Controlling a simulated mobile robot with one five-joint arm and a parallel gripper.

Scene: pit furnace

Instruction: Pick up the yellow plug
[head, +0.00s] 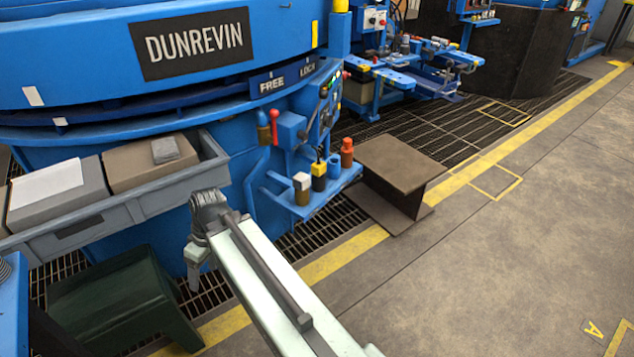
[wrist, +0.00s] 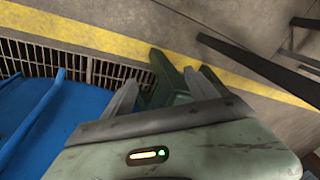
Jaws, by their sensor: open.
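The yellow plug (head: 319,184) stands upright on a small blue shelf (head: 340,181) on the front of the blue furnace. Its upper part looks black. A white-topped plug (head: 302,185) stands to its left, and a blue one (head: 334,166) and an orange one (head: 347,152) to its right. My gripper (head: 194,284) points down at the left, well apart from the shelf. In the wrist view my gripper (wrist: 160,86) has its fingers apart with nothing held between them. The yellow plug does not show in the wrist view.
A grey tray (head: 110,215) with boxes is fixed left of my gripper. A dark green stool (head: 120,300) stands below it. A brown steel beam piece (head: 400,165) stands right of the shelf. A red-handled lever (head: 274,125) is above the shelf. Open floor lies to the right.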

